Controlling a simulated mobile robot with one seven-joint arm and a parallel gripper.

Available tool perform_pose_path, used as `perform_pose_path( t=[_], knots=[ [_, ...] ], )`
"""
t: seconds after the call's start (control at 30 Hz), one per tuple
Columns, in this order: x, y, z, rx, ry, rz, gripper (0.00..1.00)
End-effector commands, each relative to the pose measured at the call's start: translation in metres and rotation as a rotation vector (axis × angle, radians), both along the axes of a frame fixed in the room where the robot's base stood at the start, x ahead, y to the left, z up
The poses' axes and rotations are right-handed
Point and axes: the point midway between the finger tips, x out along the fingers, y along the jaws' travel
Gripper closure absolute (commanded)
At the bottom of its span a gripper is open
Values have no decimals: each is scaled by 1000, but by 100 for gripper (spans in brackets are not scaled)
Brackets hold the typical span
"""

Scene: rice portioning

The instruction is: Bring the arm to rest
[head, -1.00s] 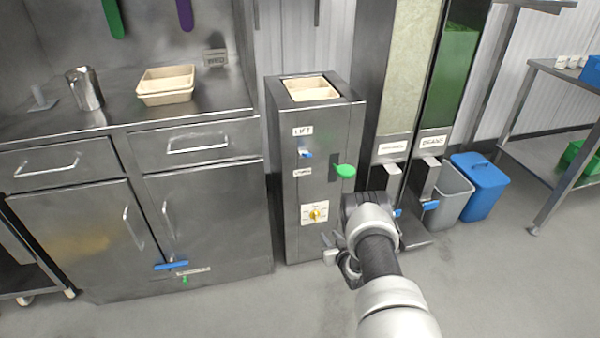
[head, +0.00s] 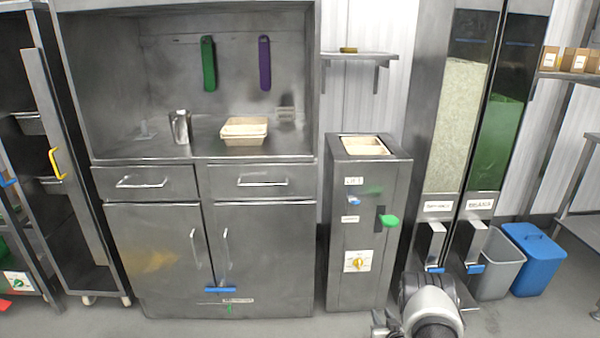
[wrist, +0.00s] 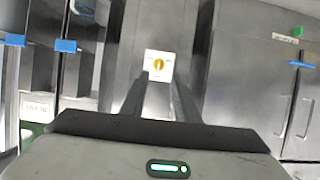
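My arm (head: 430,305) is folded low at the bottom right of the head view, in front of the steel dispensers. My gripper (head: 384,322) is only partly visible there, at the picture's bottom edge. In the wrist view my gripper (wrist: 158,90) shows two dark fingers standing apart with nothing between them. The gap faces the yellow dial (wrist: 159,64) on its white plate, some way beyond the fingertips. The same dial (head: 357,262) is on the front of the steel lift cabinet (head: 345,285) in the head view.
A tan container (head: 365,146) sits in the lift cabinet's top. Tan trays (head: 244,130) and a metal jug (head: 180,127) stand on the left counter (head: 210,150). A grey bin (head: 495,265) and blue bin (head: 535,260) stand at right. Floor before the lift cabinet is clear.

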Motion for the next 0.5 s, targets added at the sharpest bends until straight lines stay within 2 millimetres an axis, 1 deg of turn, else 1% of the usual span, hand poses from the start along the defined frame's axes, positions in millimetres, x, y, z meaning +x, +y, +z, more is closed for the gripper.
perform_pose_path(
  t=[0.03,0.17,0.27,0.3,0.37,0.4,0.47,0.5],
  knots=[
    [19,-3,28,-12,-12,-5,72],
    [37,-8,66,-31,19,-25,72],
    [50,-11,102,-44,43,-44,72],
    [55,-12,119,-49,53,-50,72],
    [61,-12,146,-57,72,-63,72],
    [65,-12,167,-61,85,-71,72],
    [67,-11,201,-67,109,-86,72],
    [67,-9,226,-72,126,-95,72]
  ],
)
